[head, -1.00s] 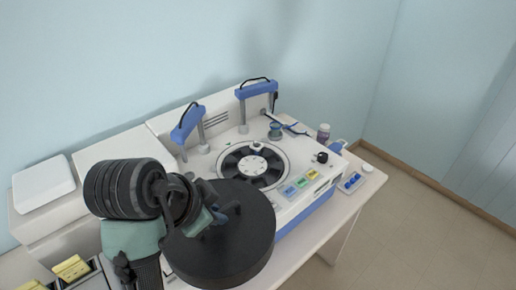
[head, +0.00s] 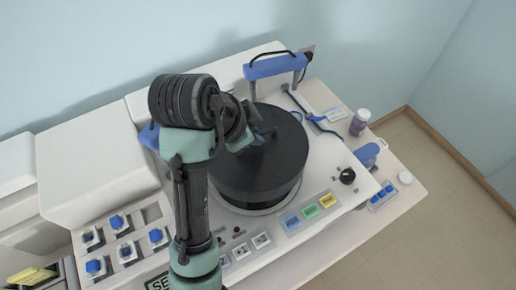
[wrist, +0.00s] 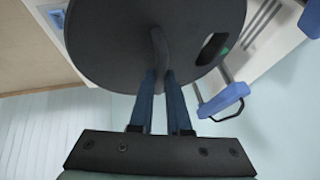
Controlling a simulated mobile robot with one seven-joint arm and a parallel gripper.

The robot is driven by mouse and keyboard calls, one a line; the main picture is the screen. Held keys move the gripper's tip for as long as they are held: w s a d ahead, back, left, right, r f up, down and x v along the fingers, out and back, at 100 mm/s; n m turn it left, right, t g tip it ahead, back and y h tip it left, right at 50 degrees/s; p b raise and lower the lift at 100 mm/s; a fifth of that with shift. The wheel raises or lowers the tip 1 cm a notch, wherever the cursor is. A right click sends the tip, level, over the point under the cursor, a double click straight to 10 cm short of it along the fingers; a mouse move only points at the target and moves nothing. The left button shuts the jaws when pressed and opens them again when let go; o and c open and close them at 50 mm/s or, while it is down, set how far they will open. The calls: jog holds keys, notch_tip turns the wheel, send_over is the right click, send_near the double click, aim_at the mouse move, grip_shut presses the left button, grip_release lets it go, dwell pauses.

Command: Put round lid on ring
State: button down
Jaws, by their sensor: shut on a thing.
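The round lid (head: 275,165) is a large black disc with a raised handle. My gripper (head: 266,135) is shut on this handle. In the wrist view, the blue fingers of my gripper (wrist: 160,75) pinch the handle, and the lid (wrist: 110,45) fills the top, with an oval slot at its right. In the head view the lid is over the ring (head: 250,211) on the white machine and covers most of it. Only a near edge of the ring shows. I cannot tell whether the lid touches the ring or hovers just above it.
A blue-topped arm (head: 275,67) of the machine stands close behind the lid. Coloured buttons (head: 310,211) and a black knob (head: 347,176) are at the front right. A purple bottle (head: 359,122) stands to the right. Blue-capped slots (head: 117,222) are at the left.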

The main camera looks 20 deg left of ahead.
aim_at(249, 154)
jog(key=f, duration=0.2)
jog(key=shift+s+f+p, duration=0.25)
jog(key=shift+f+p, duration=0.05)
jog(key=shift+w+f+p, duration=0.1)
jog(key=shift+f+p, duration=0.4)
jog(key=shift+f, duration=1.8)
jog(key=c, duration=0.9)
grip_release()
jog(key=shift+r, duration=0.1)
jog(key=v, duration=1)
jog(key=shift+r, duration=0.3)
jog(key=shift+s+a+r+p, duration=0.1)
jog(key=shift+s+r+p, duration=0.4)
jog(key=shift+s, duration=0.05)
